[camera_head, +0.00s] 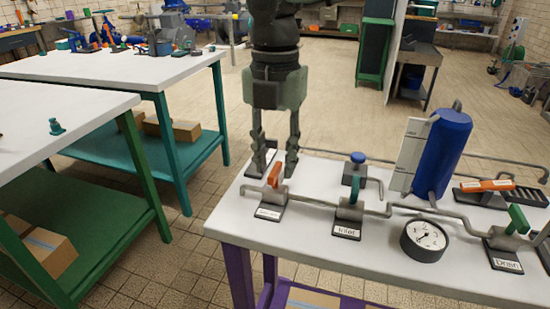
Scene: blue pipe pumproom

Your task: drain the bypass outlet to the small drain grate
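My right gripper (276,168) points down over the near-left part of the white bench (220,218). Its fingers are apart, with nothing seen held. A valve with a red-orange handle (274,176) stands just in front of the fingertips; whether they touch is unclear, and its label is too small to read. A dark plate behind the fingers is partly hidden. The inlet valve (350,207) has an upright green handle. The drain valve (510,238) has a tilted green handle. A dark slotted piece (527,196), possibly the grate, lies at the right. My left gripper is out of view.
White-topped tables (110,69) stand left. Tiled floor is open behind the bench.

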